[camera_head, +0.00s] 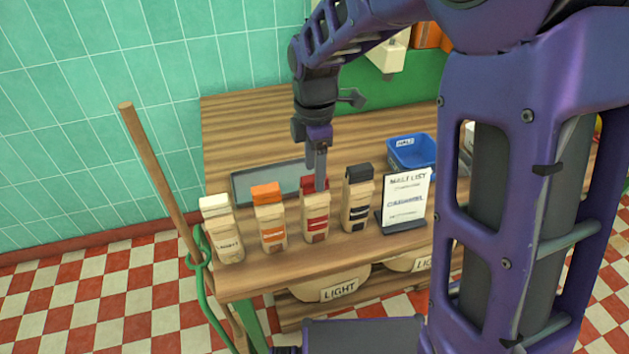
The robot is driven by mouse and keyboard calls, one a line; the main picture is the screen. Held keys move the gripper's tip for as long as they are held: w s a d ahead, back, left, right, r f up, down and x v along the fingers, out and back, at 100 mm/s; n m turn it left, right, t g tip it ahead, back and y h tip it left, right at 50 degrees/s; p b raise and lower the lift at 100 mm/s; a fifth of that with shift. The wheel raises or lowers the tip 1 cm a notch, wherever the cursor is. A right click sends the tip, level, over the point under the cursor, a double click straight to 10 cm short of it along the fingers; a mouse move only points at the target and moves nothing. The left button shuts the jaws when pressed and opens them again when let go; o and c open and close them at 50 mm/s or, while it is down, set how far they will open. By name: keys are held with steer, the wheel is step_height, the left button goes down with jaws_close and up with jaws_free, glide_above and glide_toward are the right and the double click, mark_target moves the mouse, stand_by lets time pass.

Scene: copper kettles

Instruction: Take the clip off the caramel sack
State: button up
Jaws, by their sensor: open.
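Several small tan sacks with coloured tops stand in a row along the table's front. One is white-topped (222,232), one orange-topped (270,225), one red-topped (316,222) and one black-topped (356,205). Their labels are too small to read surely, so I cannot tell which is the caramel sack. My gripper (319,182) points down at the top of the red-topped sack, its jaws open. The fingers hide part of the red top (307,187). I cannot tell whether they touch it, or make out a clip's shape.
A malt list card (406,195) on a dark stand is right of the sacks, before a blue bin (412,150). A grey tray (255,184) lies behind the sacks on the wooden table (240,125). A wooden pole (160,180) leans at the left.

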steer(key=shift+f, duration=0.65)
jaws_close()
steer(key=shift+r, duration=0.15)
